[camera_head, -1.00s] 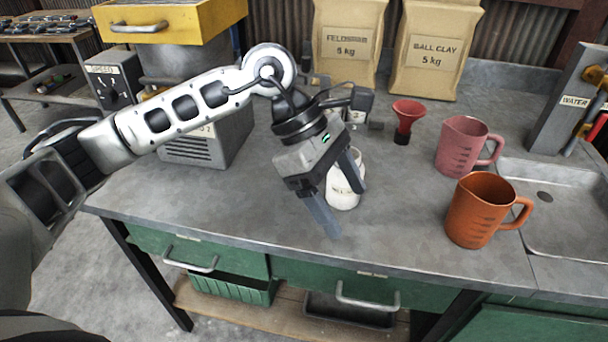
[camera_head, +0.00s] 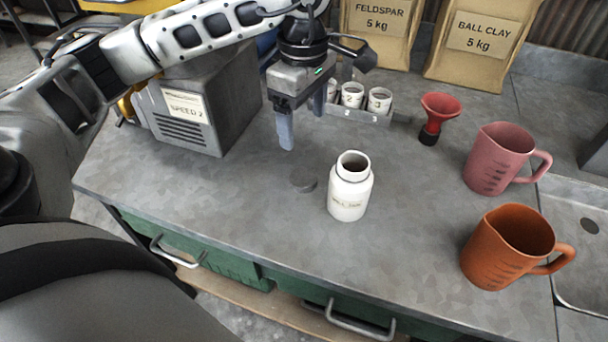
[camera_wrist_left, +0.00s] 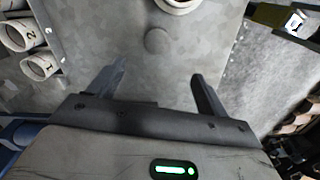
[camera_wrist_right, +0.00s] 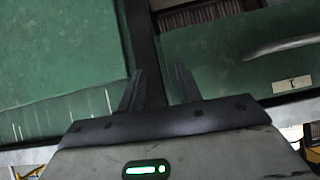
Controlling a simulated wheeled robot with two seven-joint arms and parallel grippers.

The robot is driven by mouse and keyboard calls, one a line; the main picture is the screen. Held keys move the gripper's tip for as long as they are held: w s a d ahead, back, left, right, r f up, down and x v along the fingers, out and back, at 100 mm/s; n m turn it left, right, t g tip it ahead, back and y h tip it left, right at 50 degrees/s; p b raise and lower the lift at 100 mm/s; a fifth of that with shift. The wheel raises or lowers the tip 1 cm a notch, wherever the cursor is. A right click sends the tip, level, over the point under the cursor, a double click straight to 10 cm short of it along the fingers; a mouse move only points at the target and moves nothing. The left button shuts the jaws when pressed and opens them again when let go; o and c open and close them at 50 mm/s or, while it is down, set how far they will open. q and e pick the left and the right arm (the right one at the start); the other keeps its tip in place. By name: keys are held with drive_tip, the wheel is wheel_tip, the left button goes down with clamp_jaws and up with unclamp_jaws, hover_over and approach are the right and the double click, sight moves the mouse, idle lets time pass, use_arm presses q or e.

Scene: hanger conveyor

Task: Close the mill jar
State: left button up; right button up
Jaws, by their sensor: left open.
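The white mill jar (camera_head: 350,195) stands upright on the bench with its mouth uncovered. A flat grey disc, which looks like its lid (camera_head: 303,180), lies on the bench just left of the jar. My left gripper (camera_head: 303,122) is open and empty, above the bench behind the disc. In the left wrist view the disc (camera_wrist_left: 157,41) lies beyond and between the fingertips, and the jar's edge (camera_wrist_left: 181,3) shows at the top. My right gripper (camera_wrist_right: 160,73) is open and empty, facing green drawer fronts; the head view does not show it.
A grey box marked SPEED 2 (camera_head: 205,105) stands left. A rack with small numbered cups (camera_head: 352,95) and a red funnel (camera_head: 437,112) are behind. A pink jug (camera_head: 497,160) and an orange jug (camera_head: 505,250) stand right, near the sink (camera_head: 585,245). Bench front is clear.

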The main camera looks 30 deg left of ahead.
use_arm(q)
hover_over(303, 177)
drive_tip(key=f, duration=0.8)
drive_tip(key=shift+s+d+p, duration=0.15)
drive_tip(key=shift+s+p, duration=0.05)
drive_tip(key=shift+p, duration=0.2)
drive_tip(key=shift+f, duration=0.4)
use_arm(e)
drive_tip(key=shift+w+r, duration=0.35)
use_arm(q)
drive_tip(key=f+p, duration=0.1)
drive_tip(key=f, duration=0.3)
drive_tip(key=shift+w, duration=0.2)
drive_tip(key=shift+f+p, duration=0.3)
drive_tip(key=shift+f, duration=0.25)
use_arm(e)
drive_tip(key=shift+s+d+r, duration=0.25)
drive_tip(key=shift+d, duration=0.05)
